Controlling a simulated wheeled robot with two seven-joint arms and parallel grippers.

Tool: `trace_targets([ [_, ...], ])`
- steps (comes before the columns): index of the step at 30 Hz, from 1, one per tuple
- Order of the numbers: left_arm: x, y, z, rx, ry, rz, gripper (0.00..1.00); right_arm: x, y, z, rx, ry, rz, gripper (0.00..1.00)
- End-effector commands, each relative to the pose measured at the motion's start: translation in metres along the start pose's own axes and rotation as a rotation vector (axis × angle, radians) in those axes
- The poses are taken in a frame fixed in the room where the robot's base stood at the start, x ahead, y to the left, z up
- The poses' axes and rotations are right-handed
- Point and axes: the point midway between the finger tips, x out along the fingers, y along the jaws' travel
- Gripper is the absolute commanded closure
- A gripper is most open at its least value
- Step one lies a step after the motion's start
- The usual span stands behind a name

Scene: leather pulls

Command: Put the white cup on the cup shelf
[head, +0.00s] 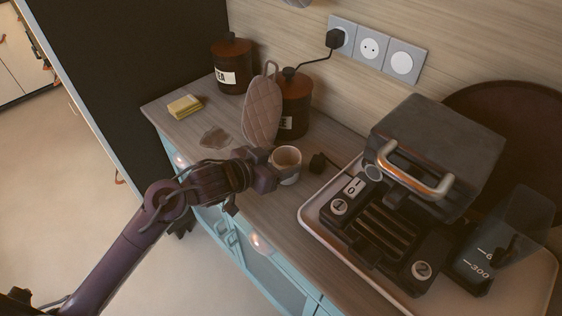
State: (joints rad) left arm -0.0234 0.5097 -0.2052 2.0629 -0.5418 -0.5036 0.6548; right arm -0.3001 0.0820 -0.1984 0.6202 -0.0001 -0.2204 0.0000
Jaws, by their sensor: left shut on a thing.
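The white cup (289,172) is upright at the counter, its open mouth facing up. My left gripper (268,172) reaches in from the left and is shut on the cup's left side. I cannot tell whether the cup's base touches the counter. The fingers are partly hidden against the cup. My right gripper is out of view. No cup shelf can be made out in this view.
A quilted mitt (262,108), two dark canisters (232,66) and a yellow sponge (185,106) stand behind.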

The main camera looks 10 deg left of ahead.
Motion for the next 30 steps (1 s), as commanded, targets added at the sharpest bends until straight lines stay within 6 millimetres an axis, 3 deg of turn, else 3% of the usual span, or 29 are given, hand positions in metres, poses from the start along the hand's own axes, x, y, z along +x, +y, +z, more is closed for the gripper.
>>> trace_targets([
  [8,-0.011,-0.001,-0.029,0.005,0.007,-0.002,0.64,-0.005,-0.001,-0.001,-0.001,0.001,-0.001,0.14],
  [21,-0.054,-0.001,-0.131,0.006,0.008,-0.002,0.64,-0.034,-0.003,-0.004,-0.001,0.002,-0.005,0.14],
  [30,-0.072,-0.001,-0.174,0.003,0.005,-0.002,0.64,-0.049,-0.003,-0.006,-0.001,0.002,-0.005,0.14],
])
